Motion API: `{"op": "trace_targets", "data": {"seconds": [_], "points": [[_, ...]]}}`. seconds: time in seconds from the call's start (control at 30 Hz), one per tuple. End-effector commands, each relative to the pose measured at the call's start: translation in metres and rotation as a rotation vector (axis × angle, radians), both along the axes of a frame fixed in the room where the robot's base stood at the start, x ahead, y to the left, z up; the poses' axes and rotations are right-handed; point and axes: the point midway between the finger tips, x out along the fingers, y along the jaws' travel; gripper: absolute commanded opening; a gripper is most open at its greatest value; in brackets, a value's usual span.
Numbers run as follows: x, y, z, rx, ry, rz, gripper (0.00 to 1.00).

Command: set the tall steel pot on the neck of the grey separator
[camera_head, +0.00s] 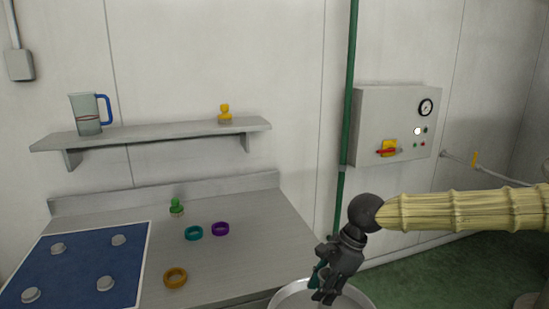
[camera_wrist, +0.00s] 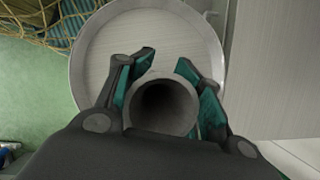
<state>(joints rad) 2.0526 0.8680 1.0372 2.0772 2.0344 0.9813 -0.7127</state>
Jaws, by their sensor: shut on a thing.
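My gripper (camera_head: 322,288) points downward at the bottom of the head view. In the wrist view its teal-lined fingers (camera_wrist: 166,64) are shut around a grey, hollow, round-mouthed vessel, which I take to be the tall steel pot (camera_wrist: 187,69). Its dark opening faces the wrist camera. Behind it is a wide round grey top with a raised rim (camera_wrist: 78,62); this rim also shows under my gripper in the head view (camera_head: 362,295). I cannot tell whether the pot touches it. No separator neck can be made out in either view.
A steel counter (camera_head: 262,217) at left bears a blue panel (camera_head: 85,262) with grey knobs, an orange ring (camera_head: 175,278), a teal ring (camera_head: 194,233), a purple ring (camera_head: 220,229) and a green stopper (camera_head: 177,208). A shelf (camera_head: 160,134) holds a jug (camera_head: 87,113). A control box (camera_head: 375,115) hangs right.

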Motion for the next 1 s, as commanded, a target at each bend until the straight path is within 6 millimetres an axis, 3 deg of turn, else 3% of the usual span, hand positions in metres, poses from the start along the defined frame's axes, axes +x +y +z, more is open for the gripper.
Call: {"op": "trace_targets", "data": {"seconds": [0.57, 1.0], "points": [[0.001, -0.016, -0.063, 0.001, 0.000, 0.461, 0.00], [-0.007, -0.035, -0.130, 0.001, 0.001, 0.918, 0.00]]}}
